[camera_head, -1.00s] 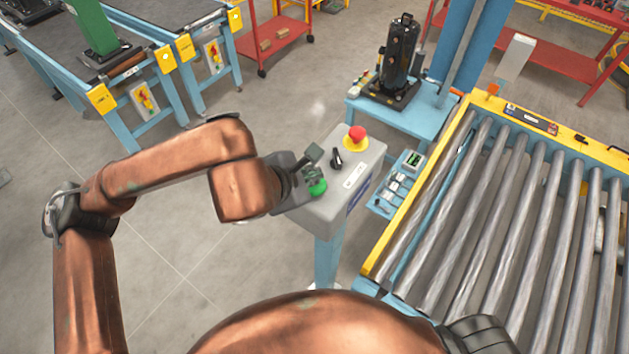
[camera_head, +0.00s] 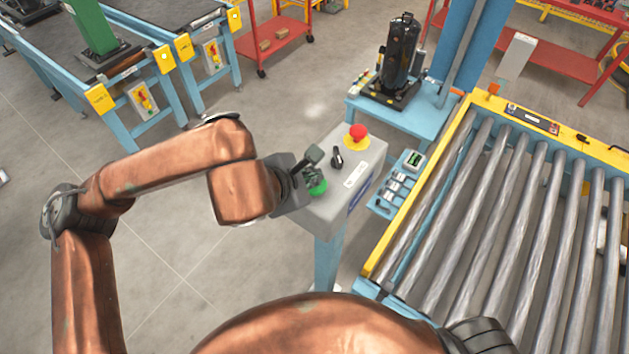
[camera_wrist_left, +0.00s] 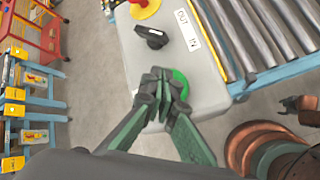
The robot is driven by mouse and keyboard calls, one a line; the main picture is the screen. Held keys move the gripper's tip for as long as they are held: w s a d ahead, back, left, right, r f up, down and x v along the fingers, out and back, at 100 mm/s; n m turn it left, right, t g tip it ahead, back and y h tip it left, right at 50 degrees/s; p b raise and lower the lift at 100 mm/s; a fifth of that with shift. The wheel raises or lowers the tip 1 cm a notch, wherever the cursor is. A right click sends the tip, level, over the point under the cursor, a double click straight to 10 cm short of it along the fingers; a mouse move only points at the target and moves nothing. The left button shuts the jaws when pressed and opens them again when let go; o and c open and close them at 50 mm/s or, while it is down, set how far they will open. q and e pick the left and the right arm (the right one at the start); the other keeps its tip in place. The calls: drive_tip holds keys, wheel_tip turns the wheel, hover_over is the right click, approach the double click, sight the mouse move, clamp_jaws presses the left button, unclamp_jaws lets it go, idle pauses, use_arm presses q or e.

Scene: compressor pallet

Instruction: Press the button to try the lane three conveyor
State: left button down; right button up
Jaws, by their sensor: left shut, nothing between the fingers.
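A grey control box (camera_head: 350,203) stands on a blue post beside the roller conveyor. On its top are a green button (camera_head: 319,188), a black rotary switch (camera_head: 337,157) and a red mushroom button (camera_head: 357,132) on a yellow ring. My left gripper (camera_head: 314,176) is shut and empty, its fingertips over the green button. In the left wrist view the shut fingers (camera_wrist_left: 163,90) partly cover the green button (camera_wrist_left: 181,84). Whether they touch it, I cannot tell. The switch (camera_wrist_left: 151,37) also shows there.
The roller conveyor (camera_head: 500,215) with a yellow rail lies right of the box. A blue stand (camera_head: 421,119) holds a black compressor (camera_head: 399,55) behind it. Other conveyor lanes with yellow tags (camera_head: 101,98) are at the upper left. The floor left of the box is clear.

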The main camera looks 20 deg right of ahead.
use_arm(q)
drive_tip(key=shift+f+b, duration=0.6)
drive_tip(key=shift+b, duration=0.1)
idle(0.8)
drive_tip(key=shift+r, duration=0.1)
idle(0.3)
drive_tip(key=shift+r+p, duration=0.3)
drive_tip(key=shift+r, duration=0.65)
drive_tip(key=shift+r, duration=0.1)
drive_tip(key=shift+r+p, duration=1.05)
drive_tip(key=shift+r, duration=1.4)
drive_tip(key=shift+f, duration=0.1)
